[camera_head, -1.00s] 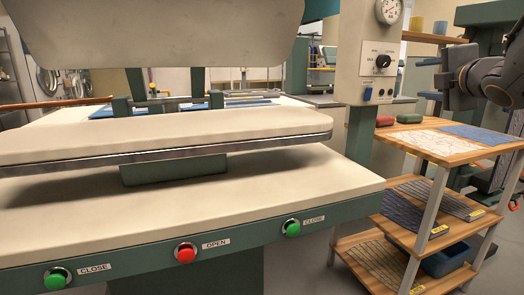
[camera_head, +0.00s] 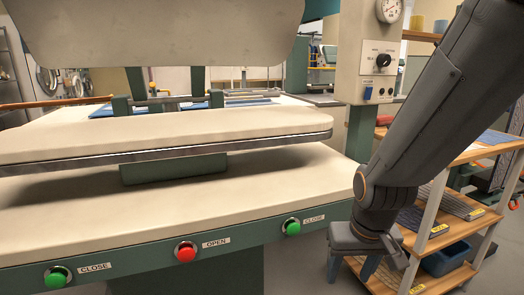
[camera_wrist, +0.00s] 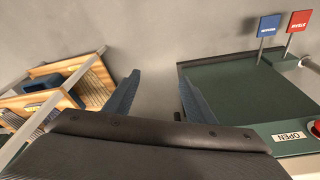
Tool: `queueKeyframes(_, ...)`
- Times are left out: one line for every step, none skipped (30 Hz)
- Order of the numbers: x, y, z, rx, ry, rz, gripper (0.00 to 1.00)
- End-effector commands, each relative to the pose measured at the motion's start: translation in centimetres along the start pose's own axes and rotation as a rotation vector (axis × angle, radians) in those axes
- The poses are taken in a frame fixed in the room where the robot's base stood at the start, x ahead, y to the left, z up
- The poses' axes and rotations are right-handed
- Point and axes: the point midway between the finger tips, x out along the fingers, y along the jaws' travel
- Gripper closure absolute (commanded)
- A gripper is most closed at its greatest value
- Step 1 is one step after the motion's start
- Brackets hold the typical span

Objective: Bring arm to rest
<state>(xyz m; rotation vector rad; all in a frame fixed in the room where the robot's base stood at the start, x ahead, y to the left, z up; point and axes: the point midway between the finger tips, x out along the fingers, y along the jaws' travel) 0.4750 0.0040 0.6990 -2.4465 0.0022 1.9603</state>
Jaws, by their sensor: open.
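My arm hangs down across the right side of the head view, with my gripper (camera_head: 352,267) at its lower end. The gripper points downward beside the front right corner of the press table (camera_head: 290,190). In the wrist view my gripper (camera_wrist: 158,92) has its two blue-grey fingers wide apart. Only grey floor shows between them, and nothing is held. The arm hides part of the wooden shelf cart (camera_head: 432,210).
The press has green buttons (camera_head: 292,227) and a red OPEN button (camera_head: 186,252) along its front edge. Its upper plate (camera_head: 160,30) is raised. A blue bin (camera_head: 446,259) sits on the cart's lower shelf. Blue and red signs (camera_wrist: 298,22) stand by the press in the wrist view.

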Motion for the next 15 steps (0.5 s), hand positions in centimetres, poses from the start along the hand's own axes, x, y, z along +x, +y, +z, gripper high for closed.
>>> queueKeyframes(0.6, -1.1, 0.0, -0.031, -0.002, -0.007, 0.50)
queueKeyframes(0.8, -1.7, 0.1, -0.046, -0.005, -0.011, 0.50)
queueKeyframes(1.1, -2.5, 0.2, -0.063, -0.010, -0.016, 0.50)
queueKeyframes(1.3, -3.0, 0.4, -0.077, -0.014, -0.020, 0.50)
queueKeyframes(1.5, -3.6, 0.5, -0.091, -0.019, -0.024, 0.50)
queueKeyframes(1.7, -4.5, 0.8, -0.111, -0.025, -0.029, 0.50)
queueKeyframes(1.9, -5.1, 1.0, -0.126, -0.030, -0.033, 0.50)
queueKeyframes(2.2, -5.8, 1.2, -0.142, -0.034, -0.038, 0.50)
queueKeyframes(2.5, -6.7, 1.5, -0.166, -0.042, -0.044, 0.50)
queueKeyframes(2.7, -7.5, 1.8, -0.185, -0.049, -0.048, 0.50)
queueKeyframes(3.0, -8.2, 2.1, -0.204, -0.055, -0.053, 0.50)
queueKeyframes(3.4, -9.3, 2.6, -0.233, -0.063, -0.060, 0.50)
queueKeyframes(3.6, -10.2, 3.0, -0.256, -0.071, -0.065, 0.50)
queueKeyframes(4.0, -11.1, 3.5, -0.280, -0.080, -0.070, 0.50)
queueKeyframes(4.3, -12.2, 4.2, -0.313, -0.090, -0.077, 0.50)
